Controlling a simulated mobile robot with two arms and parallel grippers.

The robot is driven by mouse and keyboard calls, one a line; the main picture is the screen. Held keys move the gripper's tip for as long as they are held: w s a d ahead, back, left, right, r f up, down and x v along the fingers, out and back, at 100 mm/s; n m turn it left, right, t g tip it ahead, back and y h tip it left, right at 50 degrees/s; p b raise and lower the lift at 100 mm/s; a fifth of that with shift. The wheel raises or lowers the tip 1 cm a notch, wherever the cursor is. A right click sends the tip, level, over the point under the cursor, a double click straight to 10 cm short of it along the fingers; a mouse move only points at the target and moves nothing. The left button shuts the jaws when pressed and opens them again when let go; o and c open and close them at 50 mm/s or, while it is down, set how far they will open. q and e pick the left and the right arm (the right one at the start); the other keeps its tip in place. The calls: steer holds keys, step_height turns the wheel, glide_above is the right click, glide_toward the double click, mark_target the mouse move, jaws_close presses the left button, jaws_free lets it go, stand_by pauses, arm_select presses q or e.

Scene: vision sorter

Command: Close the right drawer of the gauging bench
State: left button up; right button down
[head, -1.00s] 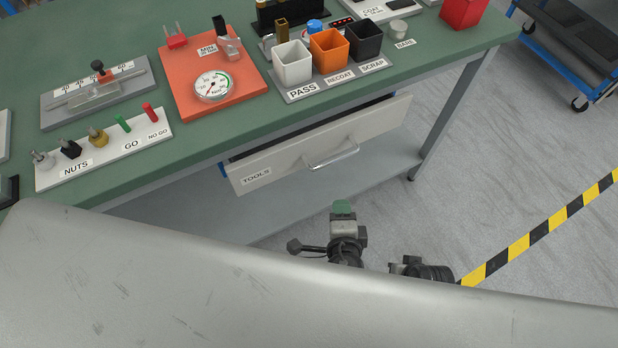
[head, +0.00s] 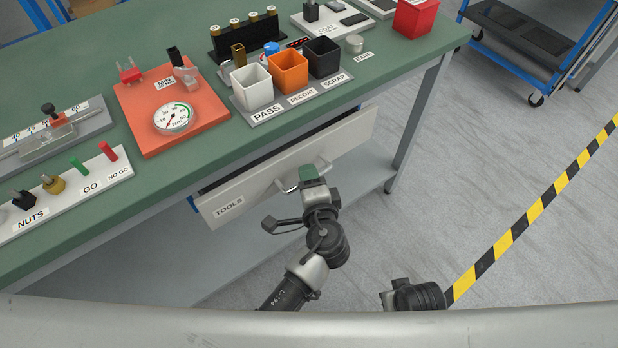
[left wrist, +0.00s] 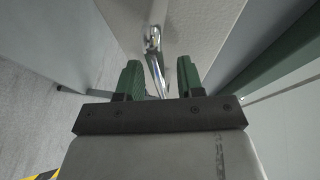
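The drawer (head: 240,193), with a pale front labelled TOOLS, stands partly pulled out under the bench top. A dark gap and a bit of blue side show behind its front. Its metal bar handle (head: 287,184) is partly hidden by my left gripper (head: 312,174), which is at the handle in the head view. In the left wrist view my left gripper (left wrist: 159,78) is open, its two green fingers apart. The handle (left wrist: 154,62) runs between and beyond them; I cannot tell whether they touch it. My right gripper's fingers are not visible; only a dark right arm part shows.
The green bench top (head: 195,165) carries a gauge on an orange plate (head: 205,125), a nuts tray (head: 75,205) and sorting bins (head: 290,72). A bench leg (head: 415,125) stands right of the drawer. The floor in front is clear, with striped tape (head: 540,205).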

mark_target(298, 179)
arm_select(q)
steer(key=shift+w, duration=0.1)
jaws_close()
steer(key=shift+a, duration=0.1)
steer(key=w+a, duration=0.1)
steer(key=w, duration=0.1)
steer(key=w+a, duration=0.1)
steer(key=shift+w+a, duration=0.3)
steer(key=shift+w, duration=0.05)
steer(key=shift+s, duration=0.1)
jaws_free()
